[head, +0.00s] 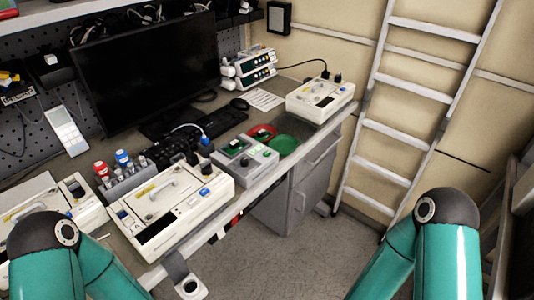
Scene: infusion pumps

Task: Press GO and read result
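A small grey tester box (245,162) stands near the front edge of the bench, with a dark green panel and small buttons on top. Its labels and any reading are too small to make out, so I cannot tell which button is GO. A white infusion pump (181,207) lies just left of it, and another (45,215) is at the far left. A third white pump (320,97) sits at the bench's right end. My two teal arms show at the bottom left and bottom right, away from the tester. Neither gripper shows.
A red tray (262,132) and a green tray (284,145) sit just behind the tester. A rack with red and blue capped bottles (124,179) stands behind the pump. A monitor (147,70) and keyboard fill the back. A ladder (401,124) leans at the right; floor between is clear.

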